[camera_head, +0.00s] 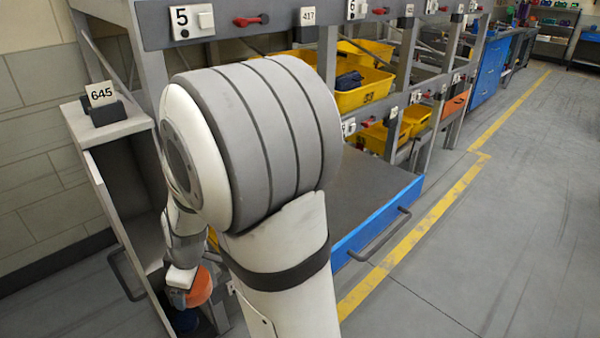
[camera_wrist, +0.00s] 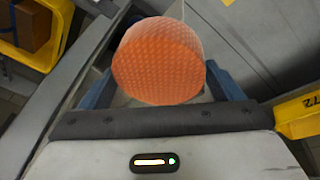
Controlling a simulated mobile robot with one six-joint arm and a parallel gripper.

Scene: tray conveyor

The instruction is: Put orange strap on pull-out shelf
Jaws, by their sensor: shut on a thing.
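The orange strap (camera_head: 199,288) shows as a rounded orange bundle low at the left in the head view, partly hidden behind my arm. In the wrist view the orange strap (camera_wrist: 158,62) fills the space between the blue fingers of my gripper (camera_wrist: 163,88), with a textured round face towards the camera. My gripper (camera_head: 183,280) is shut on it and holds it low beside the rack, left of the shelf. The pull-out shelf (camera_head: 372,190) has a dark flat top, a blue front edge and a grey handle. Its left part is hidden by my arm; the visible top is bare.
A narrow grey cabinet (camera_head: 110,130) with a 645 sign and an upright handle stands at the left. Yellow bins (camera_head: 362,92) sit on the rack above and behind the shelf. Rack posts stand close to my arm. The floor right of the yellow line is clear.

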